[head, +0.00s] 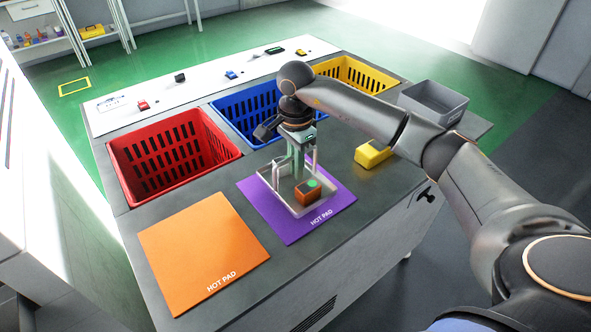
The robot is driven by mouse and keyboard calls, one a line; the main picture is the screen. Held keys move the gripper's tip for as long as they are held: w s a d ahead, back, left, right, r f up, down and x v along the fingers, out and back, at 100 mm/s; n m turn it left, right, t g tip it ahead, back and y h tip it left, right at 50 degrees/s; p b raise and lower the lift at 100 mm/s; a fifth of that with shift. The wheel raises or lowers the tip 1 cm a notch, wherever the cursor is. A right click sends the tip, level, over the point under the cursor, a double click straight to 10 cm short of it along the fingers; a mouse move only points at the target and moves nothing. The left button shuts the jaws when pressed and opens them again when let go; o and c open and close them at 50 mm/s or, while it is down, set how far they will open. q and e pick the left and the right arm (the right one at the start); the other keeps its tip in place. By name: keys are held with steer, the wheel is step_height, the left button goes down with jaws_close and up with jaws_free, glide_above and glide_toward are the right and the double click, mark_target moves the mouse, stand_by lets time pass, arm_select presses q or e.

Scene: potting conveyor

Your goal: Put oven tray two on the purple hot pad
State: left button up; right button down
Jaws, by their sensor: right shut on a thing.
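A light metal tray (281,195) is at the purple hot pad (338,193), over its middle and left part. I cannot tell whether its base touches the pad. A brown block with a green top (308,191) sits inside the tray. No number on the tray is readable. My right gripper (297,170) points down over the tray, with its jaws shut on the tray's upright handle part; the exact contact is partly hidden. My left gripper is not in view.
An orange hot pad (200,250) lies to the left on the grey worktop. Red (172,160), blue (240,118) and yellow (355,80) baskets line the back. A yellow block (373,154) and a grey bin (436,103) are at the right. My right arm crosses above the right side.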

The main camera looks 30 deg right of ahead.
steer(key=shift+f, duration=0.85)
steer(key=c, duration=1.4)
jaws_free()
steer(key=shift+f, duration=0.15)
steer(key=o, duration=0.5)
step_height(320, 180, up, 12)
steer(key=shift+r+b, duration=0.15)
steer(key=shift+b, duration=0.2)
steer(key=shift+a, duration=0.1)
